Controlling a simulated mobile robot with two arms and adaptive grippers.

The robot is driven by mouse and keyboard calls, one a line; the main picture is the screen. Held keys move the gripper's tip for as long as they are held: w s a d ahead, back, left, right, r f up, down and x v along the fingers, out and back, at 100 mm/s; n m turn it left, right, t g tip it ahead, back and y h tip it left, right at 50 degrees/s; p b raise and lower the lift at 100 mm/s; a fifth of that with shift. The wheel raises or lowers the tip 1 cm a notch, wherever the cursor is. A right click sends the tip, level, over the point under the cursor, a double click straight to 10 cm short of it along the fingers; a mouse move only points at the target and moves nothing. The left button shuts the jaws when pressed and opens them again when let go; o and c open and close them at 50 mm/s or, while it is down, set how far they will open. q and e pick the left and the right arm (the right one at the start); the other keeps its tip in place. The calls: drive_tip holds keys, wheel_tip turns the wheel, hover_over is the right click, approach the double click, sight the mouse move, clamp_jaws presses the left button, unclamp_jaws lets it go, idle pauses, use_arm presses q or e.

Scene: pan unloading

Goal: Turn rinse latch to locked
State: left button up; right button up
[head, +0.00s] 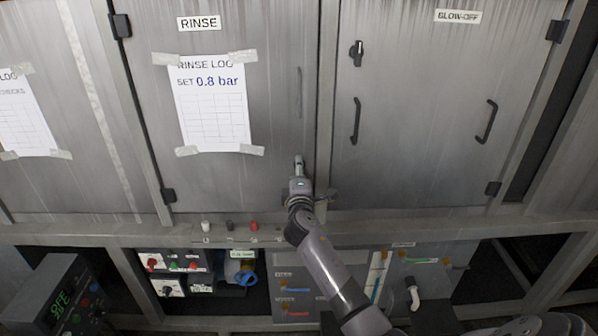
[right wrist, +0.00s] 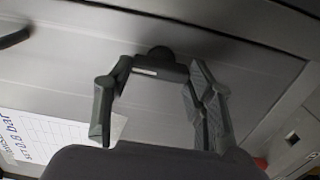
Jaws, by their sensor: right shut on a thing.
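The rinse door (head: 270,110) is the grey metal door under the RINSE label (head: 199,23), and it looks closed. My right gripper (head: 298,163) is at the lower right of this door, below its vertical handle (head: 298,92). In the right wrist view my right gripper (right wrist: 158,72) has its fingertips on both sides of the rinse latch (right wrist: 160,70), a dark knob with a white line. The gripper is shut on it. The latch's white line runs nearly crosswise between the fingers. In the head view the gripper hides the latch. My left gripper is not in view.
A taped rinse log sheet (head: 213,105) is on the door. A ledge (head: 130,235) with small buttons runs below the doors.

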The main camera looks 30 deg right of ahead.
idle(0.5)
drive_tip(key=o, duration=1.2)
drive_tip(key=shift+a, duration=0.1)
drive_tip(key=shift+c, duration=0.2)
drive_tip(key=v, duration=1.2)
